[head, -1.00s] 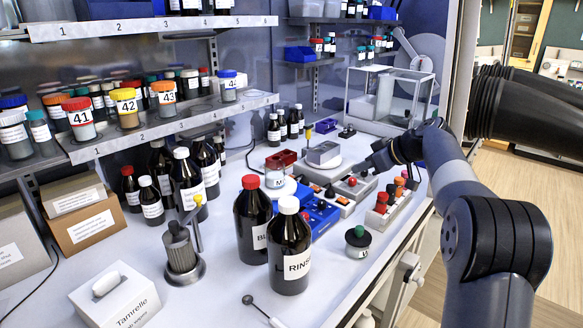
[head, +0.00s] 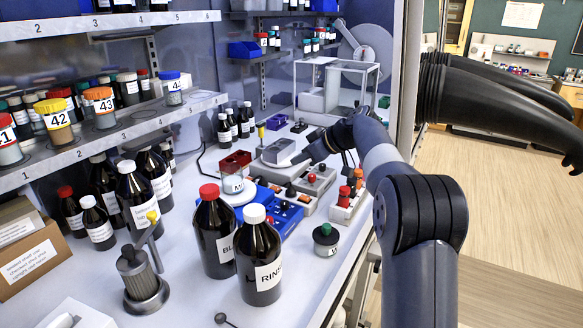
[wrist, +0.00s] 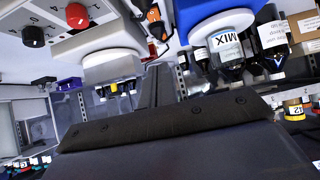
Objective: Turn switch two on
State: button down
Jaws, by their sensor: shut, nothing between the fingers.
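A grey box with a red knob and a black knob (head: 312,180) stands in the middle of the bench. Grey boxes with black and red knobs (wrist: 75,30) also show at the upper left of the wrist view. My gripper (head: 298,160) is shut and empty, above the bench near the grey boxes. In the wrist view its dark fingers (wrist: 155,88) point up between two white round plates, with no knob between them.
Dark bottles with a red cap (head: 212,232) and a white cap (head: 259,262) stand in front. A MIX jar (head: 235,182) with a red block above it stands left of my gripper. A glass enclosure (head: 340,85) stands behind.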

jog(key=p, duration=0.2)
send_over(278, 189)
notch_tip(278, 189, down, 5)
jog(key=shift+s+d+f, duration=0.1)
jog(key=shift+d+f, duration=0.05)
jog(key=shift+f, duration=0.05)
notch_tip(278, 189, down, 3)
jog(key=shift+r, duration=0.2)
jog(key=shift+f, duration=0.7)
jog(key=shift+w+a+f+b, duration=0.25)
jog(key=shift+f+b, duration=0.3)
jog(key=shift+b, duration=0.45)
jog(key=shift+s+r+p, duration=0.1)
jog(key=shift+r+p, duration=0.2)
jog(key=shift+p, duration=0.1)
jog(key=shift+w+a+r+p, duration=0.25)
jog(key=shift+w+a+p, duration=0.2)
jog(key=shift+a, duration=0.15)
